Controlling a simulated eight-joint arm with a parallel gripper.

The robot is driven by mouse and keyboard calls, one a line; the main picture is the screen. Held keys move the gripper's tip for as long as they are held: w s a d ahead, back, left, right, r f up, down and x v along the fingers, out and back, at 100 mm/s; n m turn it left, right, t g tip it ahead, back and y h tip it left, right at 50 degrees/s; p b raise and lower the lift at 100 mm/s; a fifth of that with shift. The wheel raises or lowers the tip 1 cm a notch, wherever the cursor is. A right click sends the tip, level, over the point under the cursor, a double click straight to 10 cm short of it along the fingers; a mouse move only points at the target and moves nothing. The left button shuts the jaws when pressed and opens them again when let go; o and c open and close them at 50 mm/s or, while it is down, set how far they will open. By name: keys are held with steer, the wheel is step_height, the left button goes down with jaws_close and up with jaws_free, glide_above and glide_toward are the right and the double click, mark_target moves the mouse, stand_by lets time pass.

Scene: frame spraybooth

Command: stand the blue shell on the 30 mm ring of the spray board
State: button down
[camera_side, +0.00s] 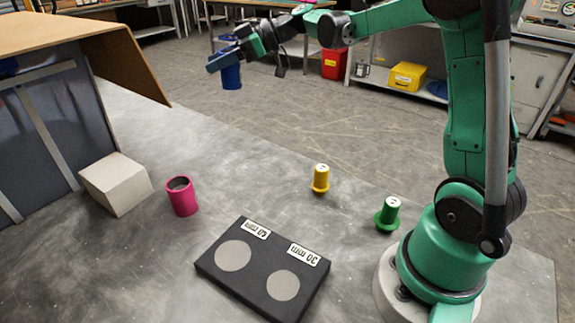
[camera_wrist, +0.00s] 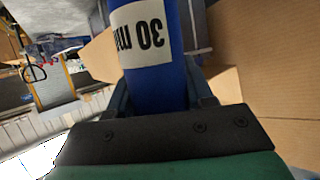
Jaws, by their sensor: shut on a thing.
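My gripper (camera_side: 222,62) is shut on the blue shell (camera_side: 231,77) and holds it high above the table, at the back left of the side view. In the wrist view the blue shell (camera_wrist: 158,80) sits between the fingers, and its white label shows "30 m" upside down. The black spray board (camera_side: 213,270) lies flat at the front of the table. It has a larger grey disc (camera_side: 233,256) on the left and a smaller grey disc (camera_side: 283,285) on the right. Their upside-down labels are small; the right one seems to read 30 mm. Both discs are bare.
A pink cup (camera_side: 182,197) and a pale block (camera_side: 116,184) stand left of the board. A yellow flanged part (camera_side: 320,179) and a green one (camera_side: 388,214) stand behind and to its right. A brown-panelled booth (camera_side: 120,55) fills the left. Above the board is clear.

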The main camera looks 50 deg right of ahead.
step_height(320, 180, down, 20)
steer(key=shift+r, duration=0.1)
stand_by(0.4)
steer(key=shift+c, duration=1.7)
jaws_free()
